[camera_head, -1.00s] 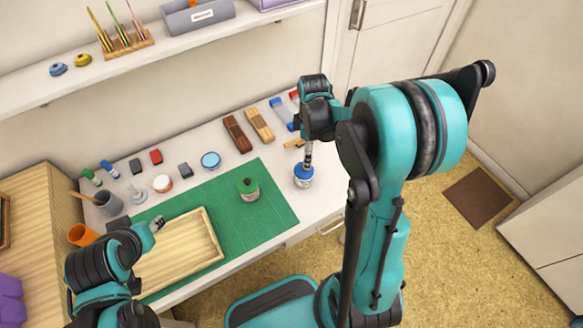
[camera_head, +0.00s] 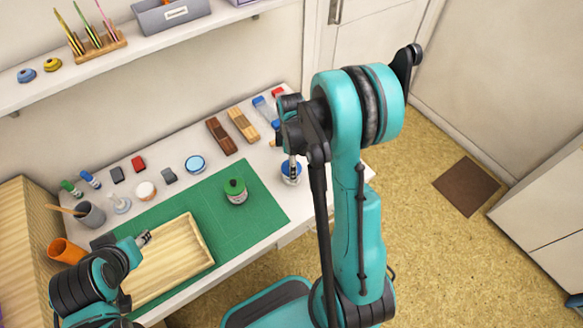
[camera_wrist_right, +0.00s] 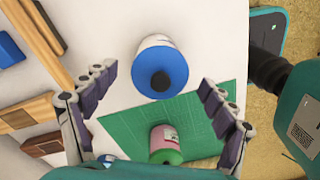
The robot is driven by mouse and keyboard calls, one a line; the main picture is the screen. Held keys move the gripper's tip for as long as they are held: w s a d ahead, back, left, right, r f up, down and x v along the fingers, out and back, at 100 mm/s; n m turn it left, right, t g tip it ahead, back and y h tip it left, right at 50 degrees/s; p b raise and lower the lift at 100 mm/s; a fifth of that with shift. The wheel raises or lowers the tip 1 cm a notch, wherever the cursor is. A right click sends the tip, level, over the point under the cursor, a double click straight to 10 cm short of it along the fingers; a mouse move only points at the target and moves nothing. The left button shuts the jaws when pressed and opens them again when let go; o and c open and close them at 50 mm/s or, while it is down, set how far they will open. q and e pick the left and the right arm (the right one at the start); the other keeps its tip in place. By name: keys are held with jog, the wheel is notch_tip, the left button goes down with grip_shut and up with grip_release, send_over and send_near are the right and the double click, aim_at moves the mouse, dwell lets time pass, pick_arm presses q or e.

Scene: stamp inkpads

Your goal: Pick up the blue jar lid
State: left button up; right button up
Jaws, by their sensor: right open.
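A white jar with a blue lid stands on the white table, right of the green mat. In the head view the blue jar lid (camera_head: 291,168) is partly hidden by my right gripper (camera_head: 292,172). In the right wrist view the blue lid (camera_wrist_right: 160,72) with its dark knob lies ahead, between and beyond the fingertips. My right gripper (camera_wrist_right: 158,84) is open, with a finger on either side and nothing held. My left gripper (camera_head: 143,238) hangs over the wooden tray's left edge; its finger opening is too small to judge.
A jar with a green lid (camera_head: 235,190) stands on the green mat (camera_head: 262,212). The wooden tray (camera_head: 211,262) lies at the mat's left. Wooden blocks (camera_head: 221,136), inkpads and stamps line the table's back. An orange cup (camera_head: 66,252) stands at left.

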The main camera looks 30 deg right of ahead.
jog(key=c, duration=0.8)
jog(key=shift+c, duration=0.5)
jog(key=shift+r, duration=0.1)
notch_tip(320, 180, up, 4)
jog(key=shift+p, duration=0.9)
jog(key=s+d+r+p, duration=0.3)
jog(key=s+d+r, duration=0.3)
jog(key=s, duration=0.4)
jog(key=shift+h, duration=0.6)
jog(key=w+a+f, duration=0.1)
jog(key=w+a, duration=0.1)
jog(key=w, duration=0.1)
jog(key=w+a+f+b, duration=0.1)
jog(key=w+a, duration=0.1)
jog(key=w, duration=0.1)
jog(key=w+a+f, duration=0.1)
jog(key=w+a, duration=0.1)
jog(key=w, duration=0.2)
jog(key=shift+b, duration=0.35)
jog(key=shift+f+b, duration=2.4)
jog(key=shift+f, duration=0.8)
